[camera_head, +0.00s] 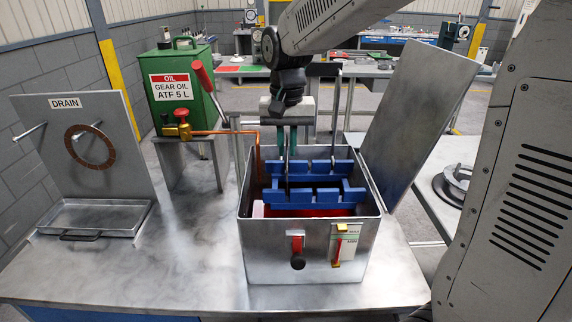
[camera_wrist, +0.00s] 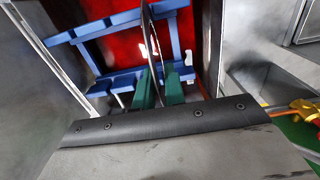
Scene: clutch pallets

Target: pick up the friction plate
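A brown friction plate (camera_head: 90,147) hangs on a peg of the drain panel at the left. Another thin ring-shaped plate (camera_wrist: 152,35) shows nearly edge-on in the wrist view, upright in the blue rack (camera_head: 314,196) inside the metal tank (camera_head: 303,248). My gripper (camera_head: 288,146) points down over the tank. In the wrist view the green fingers (camera_wrist: 160,76) stand on either side of the plate's upper edge, with a narrow gap showing between them. The fingers look open; contact with the plate is not visible. The plate's lower part is hidden.
Red fluid (camera_wrist: 112,50) lies in the tank under the rack. The tank's lid (camera_head: 406,110) stands open on the right. A copper pipe (camera_head: 228,131) and a green oil can (camera_head: 184,85) are at the left. A drip tray (camera_head: 92,219) lies below the drain panel.

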